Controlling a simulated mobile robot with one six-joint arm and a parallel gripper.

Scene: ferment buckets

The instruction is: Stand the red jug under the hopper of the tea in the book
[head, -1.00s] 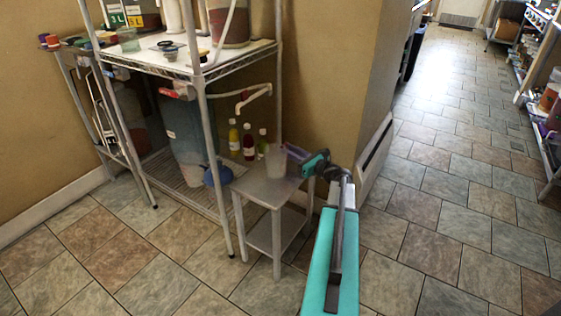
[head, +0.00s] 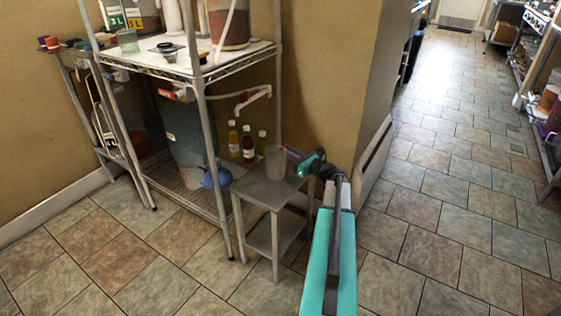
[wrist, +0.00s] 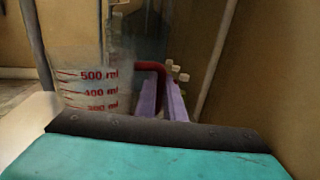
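The jug is clear, with red ml marks and a dark red handle (wrist: 150,67). It stands upright on a small grey side table (head: 262,193), and its cup (head: 275,163) shows in the head view. My gripper (wrist: 163,103) has its two purple fingers on either side of the handle, close against it with hardly any gap. In the head view my gripper (head: 293,154) reaches in from the right, beside the jug. I cannot make out a book or which hopper holds which tea.
The wire rack (head: 206,170) stands left of the side table. A large grey-blue bucket (head: 185,135), a blue round thing (head: 216,177) and several bottles (head: 248,143) are at its lower level. Tiled floor (head: 440,190) is clear to the right.

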